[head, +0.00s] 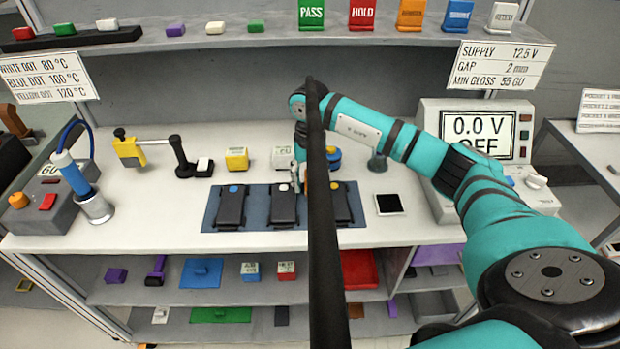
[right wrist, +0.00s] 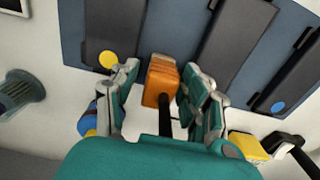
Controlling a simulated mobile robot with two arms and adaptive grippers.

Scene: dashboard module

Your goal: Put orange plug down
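The orange plug (right wrist: 160,82), with a dark stem or cable at its near end, sits between the two fingers of my right gripper (right wrist: 161,90) in the right wrist view. The plug is over the blue mat's edge, between the yellow-dot module (right wrist: 113,40) and the middle module (right wrist: 235,45). I cannot tell whether it touches the surface. In the head view my right gripper (head: 301,172) is partly hidden by a dark upright bar (head: 322,270). My left gripper is not in view.
The blue mat (head: 258,225) carries three dark modules. Yellow and white blocks (head: 236,158) stand behind it, with a blue-and-yellow item (right wrist: 87,120) near the gripper. A dark-screened tile (head: 389,204) and a meter (head: 475,140) are to the right. White bench shows left of the mat.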

